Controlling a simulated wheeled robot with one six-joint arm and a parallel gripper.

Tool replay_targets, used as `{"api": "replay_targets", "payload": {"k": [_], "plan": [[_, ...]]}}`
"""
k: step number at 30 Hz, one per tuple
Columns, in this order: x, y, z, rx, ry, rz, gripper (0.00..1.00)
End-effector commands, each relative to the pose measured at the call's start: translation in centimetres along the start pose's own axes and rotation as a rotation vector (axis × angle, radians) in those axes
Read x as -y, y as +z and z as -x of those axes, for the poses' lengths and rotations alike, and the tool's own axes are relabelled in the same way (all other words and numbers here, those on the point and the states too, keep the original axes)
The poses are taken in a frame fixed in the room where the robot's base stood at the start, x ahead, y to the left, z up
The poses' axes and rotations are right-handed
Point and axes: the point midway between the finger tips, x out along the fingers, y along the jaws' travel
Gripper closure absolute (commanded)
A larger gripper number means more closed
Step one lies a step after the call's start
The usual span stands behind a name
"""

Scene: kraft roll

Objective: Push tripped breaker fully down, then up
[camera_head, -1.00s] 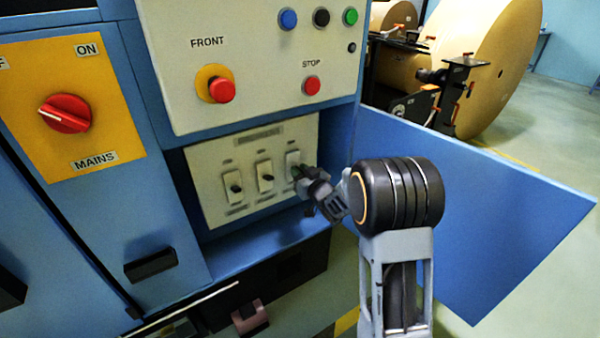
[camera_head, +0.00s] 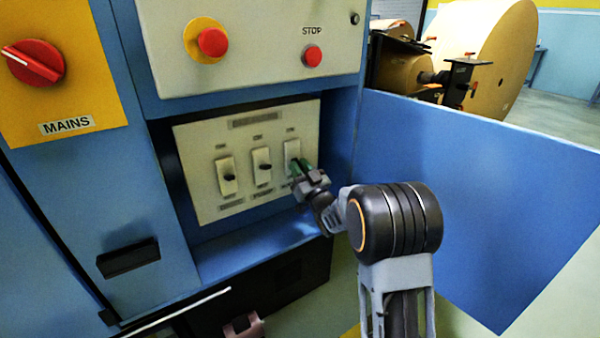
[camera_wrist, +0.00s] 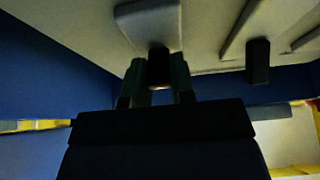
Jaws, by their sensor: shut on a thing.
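Three white breakers stand in a row on a cream panel (camera_head: 205,140) in a blue recess. The left breaker (camera_head: 225,164) and the middle breaker (camera_head: 261,155) show small dark levers near mid-height. The right breaker (camera_head: 291,148) is partly covered by my gripper (camera_head: 299,168). In the wrist view my gripper (camera_wrist: 158,75) has its two greenish fingers close on either side of a dark lever (camera_wrist: 158,54), shut on it. That lever's exact position is hidden in the head view. Another dark lever (camera_wrist: 258,62) shows to the right in the wrist view.
An open blue door (camera_head: 480,200) stands right of the recess, beside my arm. Above are a red button on a yellow base (camera_head: 212,42) and a red STOP button (camera_head: 312,56). A red MAINS switch (camera_head: 35,63) is at upper left. Large kraft rolls (camera_head: 485,50) stand behind.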

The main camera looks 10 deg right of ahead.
Motion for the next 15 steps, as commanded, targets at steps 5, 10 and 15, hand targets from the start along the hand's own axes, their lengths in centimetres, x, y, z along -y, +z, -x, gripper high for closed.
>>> {"api": "replay_targets", "payload": {"k": [5,10,15], "plan": [[0.01,-0.08,-0.07,-0.008,0.000,0.001,1.00],[0.00,-0.08,-0.07,-0.008,0.000,0.001,0.73],[0.00,-0.05,-0.04,-0.006,0.000,0.001,0.57]]}}
